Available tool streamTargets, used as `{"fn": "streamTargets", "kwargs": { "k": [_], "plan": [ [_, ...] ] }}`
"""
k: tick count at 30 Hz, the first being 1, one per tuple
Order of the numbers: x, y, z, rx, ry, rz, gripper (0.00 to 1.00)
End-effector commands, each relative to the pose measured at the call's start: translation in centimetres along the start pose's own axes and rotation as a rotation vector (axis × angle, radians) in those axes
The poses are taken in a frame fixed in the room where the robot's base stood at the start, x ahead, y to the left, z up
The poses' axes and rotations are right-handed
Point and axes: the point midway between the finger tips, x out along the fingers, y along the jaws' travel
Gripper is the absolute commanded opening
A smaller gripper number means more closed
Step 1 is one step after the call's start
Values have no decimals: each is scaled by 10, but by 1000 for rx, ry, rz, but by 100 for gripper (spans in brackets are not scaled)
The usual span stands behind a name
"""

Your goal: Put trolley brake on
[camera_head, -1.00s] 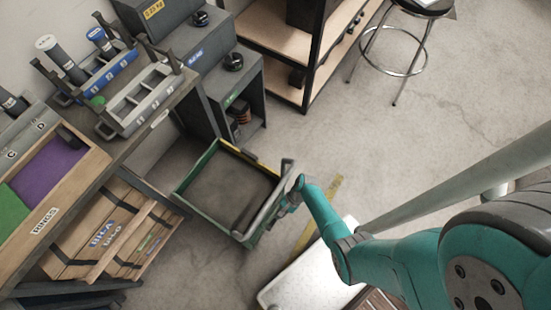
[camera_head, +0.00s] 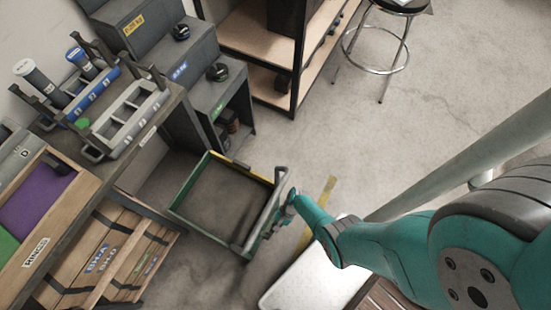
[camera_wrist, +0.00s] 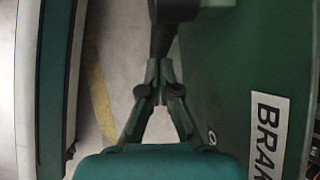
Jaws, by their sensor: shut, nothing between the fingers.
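The trolley (camera_head: 190,187) is a green-sided open tray with a yellow far rim and a grey push handle (camera_head: 266,212) at its right end. In the wrist view, its green panel (camera_wrist: 225,75) carries a white "BRAK…" label (camera_wrist: 268,135), cut off by the frame edge. A dark lever-like bar (camera_wrist: 161,38) shows just beyond my fingertips; I cannot tell whether they touch it. My gripper (camera_wrist: 160,68) is shut and empty, with its fingers together beside the panel. In the head view it is small and partly hidden at the trolley's handle end.
A workbench with wooden drawers (camera_head: 45,225) stands left of the trolley. Dark cabinets (camera_head: 215,85) and a wooden shelf unit (camera_head: 245,45) stand behind. A stool (camera_head: 385,50) is at the upper right. Open floor (camera_head: 400,130) lies right of the shelf; a yellow floor stripe (camera_head: 318,210) runs near my arm.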

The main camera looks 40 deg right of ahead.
Motion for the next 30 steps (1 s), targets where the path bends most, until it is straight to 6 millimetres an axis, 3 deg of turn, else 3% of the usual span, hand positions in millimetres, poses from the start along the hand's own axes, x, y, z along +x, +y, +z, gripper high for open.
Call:
{"fn": "streamTargets", "kwargs": {
  "k": [22, 30],
  "plan": [
    [6, 2, 2, 2, -2, 2, 0],
    [-2, -6, -3, -3, -1, 2, 0]
  ]
}}
